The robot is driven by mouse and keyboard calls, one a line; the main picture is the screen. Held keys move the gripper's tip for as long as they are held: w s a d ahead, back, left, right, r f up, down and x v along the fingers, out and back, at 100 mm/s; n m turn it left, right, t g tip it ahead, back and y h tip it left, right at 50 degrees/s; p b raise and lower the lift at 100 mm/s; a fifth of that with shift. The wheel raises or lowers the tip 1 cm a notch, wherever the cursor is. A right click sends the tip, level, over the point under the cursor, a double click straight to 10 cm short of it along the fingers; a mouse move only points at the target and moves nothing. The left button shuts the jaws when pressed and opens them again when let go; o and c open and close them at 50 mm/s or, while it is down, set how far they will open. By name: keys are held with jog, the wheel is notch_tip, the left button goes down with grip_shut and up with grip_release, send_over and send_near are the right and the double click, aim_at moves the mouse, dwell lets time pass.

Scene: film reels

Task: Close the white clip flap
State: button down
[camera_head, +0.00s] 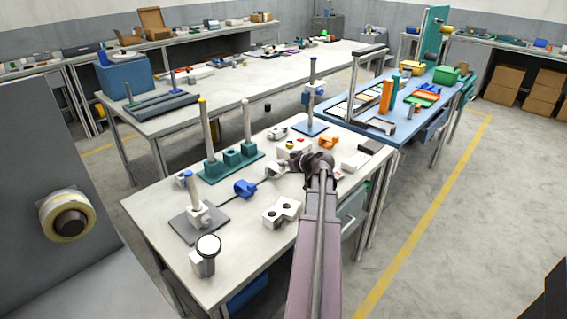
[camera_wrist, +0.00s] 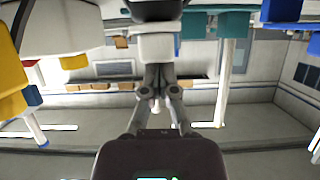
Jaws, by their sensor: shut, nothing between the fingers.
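I cannot tell for sure which part is the white clip flap. In the wrist view, a white block (camera_wrist: 155,47) with a dark part above it is straight in front of my gripper (camera_wrist: 158,72). The fingers are together and empty, their tips close to or against the white block; contact is unclear. In the head view my gripper (camera_head: 318,163) is over the front workbench, beside a white box with red and yellow buttons (camera_head: 293,147). My arm hides the fingertips there. A small white fitting (camera_head: 275,168) lies to the left of the gripper.
On the front workbench (camera_head: 150,215) stand a teal base with two posts (camera_head: 232,158), a blue part (camera_head: 245,188), a white two-hole block (camera_head: 281,212) and a round-topped post (camera_head: 207,253). An orange part (camera_head: 328,142) and a white block (camera_head: 356,161) are near the gripper.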

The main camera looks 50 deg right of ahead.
jog(key=shift+s+a+r+p, duration=0.1)
jog(key=shift+s+r+p, duration=0.1)
jog(key=shift+r+p, duration=0.6)
jog(key=shift+s+r+p, duration=0.15)
jog(key=shift+r+p, duration=0.4)
jog(key=shift+r, duration=0.4)
jog(key=s+f+b, duration=0.1)
jog(key=s, duration=0.1)
jog(key=s+f+b, duration=0.1)
jog(key=s, duration=0.2)
jog(key=s+f+b, duration=0.1)
jog(key=s, duration=0.2)
jog(key=shift+a, duration=0.3)
jog(key=shift+s+f+b, duration=0.3)
jog(key=shift+s, duration=0.45)
